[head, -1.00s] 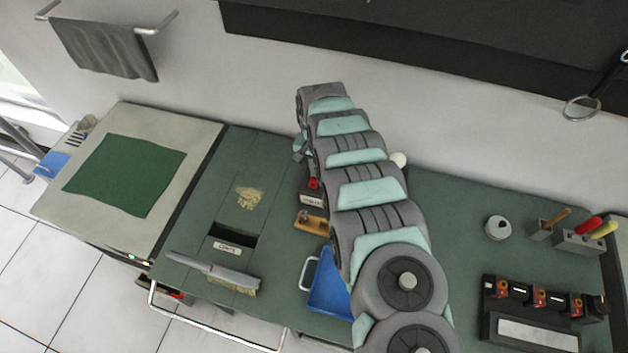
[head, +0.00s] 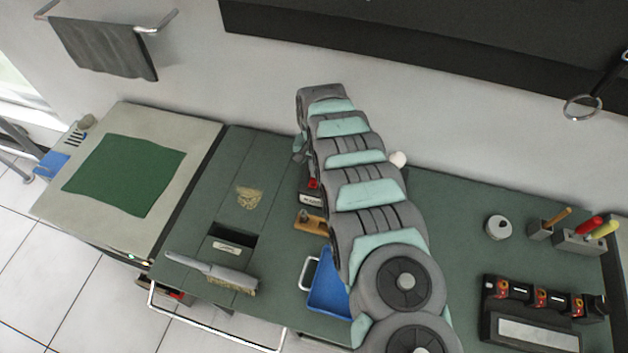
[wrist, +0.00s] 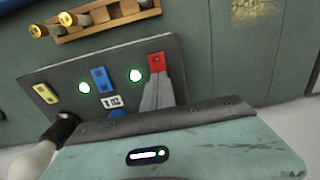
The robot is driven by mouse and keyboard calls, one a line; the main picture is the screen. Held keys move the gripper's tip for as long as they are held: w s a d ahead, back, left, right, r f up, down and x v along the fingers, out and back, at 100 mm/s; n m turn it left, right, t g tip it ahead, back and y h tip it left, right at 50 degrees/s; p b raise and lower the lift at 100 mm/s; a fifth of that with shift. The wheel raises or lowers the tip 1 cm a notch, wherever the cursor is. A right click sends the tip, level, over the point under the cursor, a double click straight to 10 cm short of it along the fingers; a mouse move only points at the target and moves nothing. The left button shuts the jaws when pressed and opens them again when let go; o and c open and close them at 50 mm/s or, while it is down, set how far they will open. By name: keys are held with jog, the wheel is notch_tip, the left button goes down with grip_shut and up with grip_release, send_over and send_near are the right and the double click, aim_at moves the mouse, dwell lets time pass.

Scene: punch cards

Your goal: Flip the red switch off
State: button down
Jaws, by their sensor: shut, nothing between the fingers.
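The red switch (wrist: 156,63) stands at the right end of a dark switch panel (wrist: 60,77) in the wrist view. The panel also carries a blue switch (wrist: 101,80) and a yellow switch (wrist: 45,93). My gripper (wrist: 157,80) is shut and empty, its grey fingertips right beside the red switch. I cannot tell whether they touch it. In the head view the red switch (head: 313,183) shows as a small red patch beside my arm. My arm hides most of the panel and my gripper there.
A wooden holder (head: 308,223) with brass-coloured knobs stands close to the panel. A white bulb (wrist: 33,155) in a black socket is at the wrist view's lower left. A blue tray (head: 328,285) and a brush (head: 213,273) lie nearer the bench front.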

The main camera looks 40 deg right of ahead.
jog(key=shift+f+b, duration=0.35)
jog(key=shift+f, duration=0.3)
jog(key=shift+r, duration=0.1)
jog(key=shift+r+p, duration=2.25)
jog(key=shift+r, duration=1.15)
jog(key=shift+w, duration=0.1)
